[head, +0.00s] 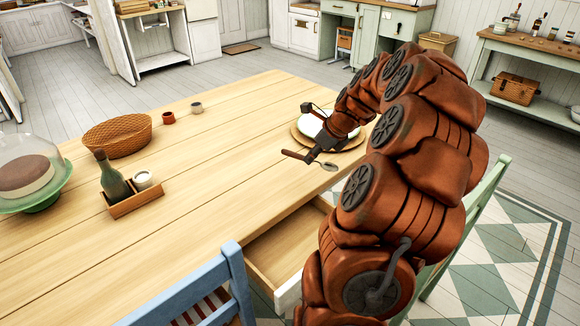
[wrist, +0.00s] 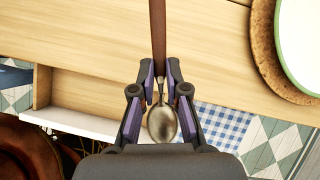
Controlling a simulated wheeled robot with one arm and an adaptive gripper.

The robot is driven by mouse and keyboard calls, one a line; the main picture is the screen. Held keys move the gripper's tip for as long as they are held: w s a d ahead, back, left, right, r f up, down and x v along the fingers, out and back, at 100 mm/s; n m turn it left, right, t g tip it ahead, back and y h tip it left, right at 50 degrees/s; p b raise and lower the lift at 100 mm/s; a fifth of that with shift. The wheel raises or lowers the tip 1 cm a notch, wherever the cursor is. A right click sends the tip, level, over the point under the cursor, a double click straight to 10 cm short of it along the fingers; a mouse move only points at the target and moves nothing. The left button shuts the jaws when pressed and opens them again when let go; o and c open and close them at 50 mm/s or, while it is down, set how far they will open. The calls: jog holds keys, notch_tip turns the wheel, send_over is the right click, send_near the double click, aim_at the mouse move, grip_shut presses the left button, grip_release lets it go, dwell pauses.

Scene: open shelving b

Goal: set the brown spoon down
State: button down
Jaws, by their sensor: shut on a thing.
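The brown spoon has a brown handle (head: 295,155) and a metal bowl (head: 329,166). My gripper (head: 311,158) is shut on it near where the handle meets the bowl. In the wrist view my gripper (wrist: 160,74) has one finger on each side of the spoon's neck. There the handle (wrist: 157,35) points away over the wooden table (wrist: 95,50), and the metal bowl (wrist: 162,123) lies between the finger linkages, nearer my palm. The spoon appears above the table near its front edge. The exact gap to the tabletop cannot be told.
A plate on a round woven mat (head: 298,138) is just behind my gripper. An open drawer (head: 283,245) juts out below the table edge. A wicker basket (head: 118,135), small cups, a bottle caddy (head: 135,203) and a cake stand (head: 40,203) stand left. The table's middle is clear.

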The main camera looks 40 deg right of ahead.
jog(key=shift+s+d+f+m+h+b, duration=0.7)
jog(key=shift+s+d+f+m+b, duration=0.15)
jog(key=shift+s+m, duration=0.3)
jog(key=shift+s+d+m, duration=0.15)
jog(key=shift+d+m, duration=0.1)
jog(key=shift+m, duration=0.2)
jog(key=shift+d, duration=0.15)
jog(key=w+d, duration=0.1)
jog(key=w, duration=0.4)
jog(key=w+d+f, duration=0.1)
jog(key=w, duration=0.4)
jog(key=w+d, duration=0.1)
jog(key=w, duration=0.4)
jog(key=shift+w+d+f, duration=0.15)
jog(key=shift+w+d, duration=0.15)
notch_tip(320, 180, down, 4)
jog(key=shift+s+r, duration=0.1)
jog(key=shift+r, duration=0.1)
jog(key=c, duration=1.2)
grip_release()
